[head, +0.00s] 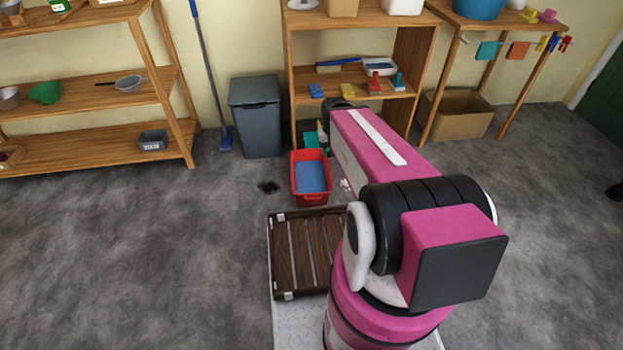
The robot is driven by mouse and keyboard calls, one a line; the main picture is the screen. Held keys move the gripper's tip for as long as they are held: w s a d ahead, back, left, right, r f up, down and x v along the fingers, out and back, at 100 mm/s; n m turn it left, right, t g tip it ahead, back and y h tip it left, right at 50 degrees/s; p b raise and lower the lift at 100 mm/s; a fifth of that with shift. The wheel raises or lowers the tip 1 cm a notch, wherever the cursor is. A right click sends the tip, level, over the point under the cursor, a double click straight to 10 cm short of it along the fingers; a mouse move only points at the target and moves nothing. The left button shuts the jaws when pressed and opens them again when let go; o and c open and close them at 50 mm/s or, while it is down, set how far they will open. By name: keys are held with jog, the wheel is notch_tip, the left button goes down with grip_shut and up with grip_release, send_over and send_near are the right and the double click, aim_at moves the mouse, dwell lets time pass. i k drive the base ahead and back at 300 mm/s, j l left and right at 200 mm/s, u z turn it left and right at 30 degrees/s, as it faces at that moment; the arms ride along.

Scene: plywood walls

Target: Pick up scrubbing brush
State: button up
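No single item is clearly a scrubbing brush at this size. Small candidates stand on the middle shelf of the wooden shelf unit (303,70) in the head view: a red item (374,84) and a teal item (397,83), both upright. A long blue item with a tan part (338,66) lies behind them on the same shelf. My pink arm reaches forward, toward the unit's lower part. My gripper is hidden behind the arm; only dark and pale bits of the arm's far end show, below the shelf. Whether it holds anything cannot be seen.
A red crate with blue inside (296,190) stands on the floor left of my arm, near a grey bin (256,118). A dark slatted wooden crate (300,250) is close to me. A cardboard box (470,116) sits at right. Floor at left is mostly clear.

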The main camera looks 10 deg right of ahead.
aim_at(375, 88)
jog(key=k+l, duration=0.1)
jog(key=l, duration=0.7)
jog(key=i+l, duration=0.15)
jog(key=l, duration=0.15)
jog(key=i+l, duration=0.15)
jog(key=l, duration=0.15)
jog(key=i+l, duration=0.1)
jog(key=l, duration=0.2)
jog(key=i+l, duration=0.1)
jog(key=i, duration=0.95)
